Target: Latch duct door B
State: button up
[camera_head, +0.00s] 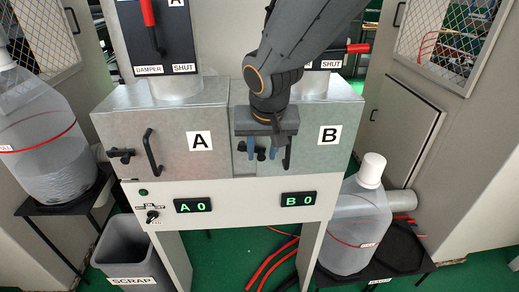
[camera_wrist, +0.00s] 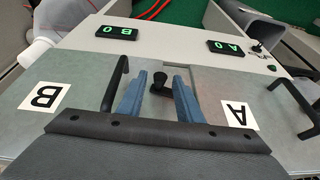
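Duct door B (camera_head: 312,160) is the grey panel at the right of the box, marked with a B label (camera_head: 329,135). It looks flush with the front. Its black bar handle (camera_wrist: 115,85) stands to the right of my gripper in the head view. A small black latch knob (camera_wrist: 161,80) sits near the door's edge by the seam with door A. My gripper (camera_head: 262,150) is open at door B. Its two blue fingers (camera_wrist: 158,98) stand apart, one on each side of the latch knob as seen in the wrist view. I cannot tell whether they touch it.
Door A (camera_head: 178,155) with its own latch (camera_head: 121,155) and handle is on the left. Displays A 0 (camera_head: 193,205) and B 0 (camera_head: 298,199) are below. A damper lever (camera_head: 357,48) is behind my arm. Jugs stand at both sides; a scrap bin (camera_head: 128,255) is lower left.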

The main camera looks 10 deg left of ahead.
jog(key=shift+c, duration=0.5)
grip_shut()
jog(key=shift+a+b, duration=0.1)
jog(key=shift+b, duration=0.2)
jog(key=shift+a+r+h+b, duration=0.15)
jog(key=shift+r+h+b, duration=0.05)
jog(key=shift+h+b, duration=0.55)
jog(key=shift+s+a+r+n+h+b, duration=0.1)
jog(key=shift+r+n+h+b, duration=0.2)
jog(key=shift+r+h+b, duration=0.2)
jog(key=shift+f, duration=0.1)
